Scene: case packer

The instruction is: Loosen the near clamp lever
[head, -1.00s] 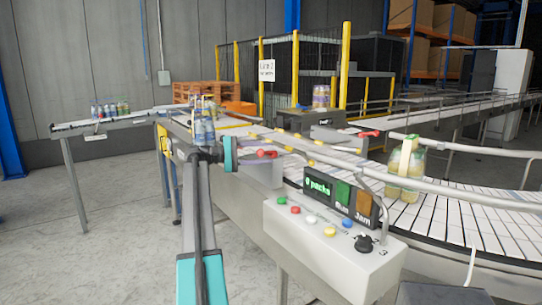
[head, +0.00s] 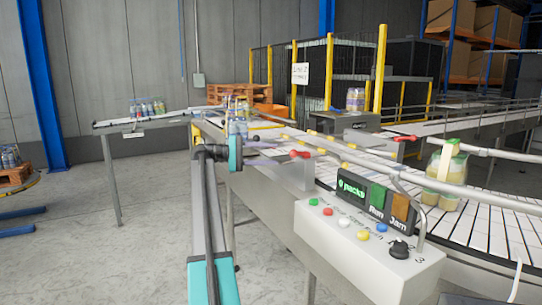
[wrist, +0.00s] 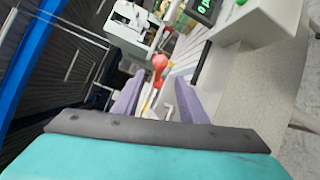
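The near clamp lever (head: 299,154) has a red knob and sits by the guide rail at the near edge of the conveyor. In the head view, my gripper (head: 272,152) is left of the knob, its pale purple fingers pointing toward it. In the wrist view, the fingers (wrist: 156,88) stand apart with nothing held between them. The red knob also shows in the wrist view (wrist: 159,62), beyond the fingertips and roughly in line with the gap. It appears clear of the fingers. The lever's lower part is hard to make out.
A second red-knobbed lever (head: 405,138) is farther right. A control box (head: 345,225) with coloured buttons and a display (head: 375,203) stands at the near side. A green-topped pack (head: 446,172) is on the white conveyor (head: 480,222). Open floor lies to the left.

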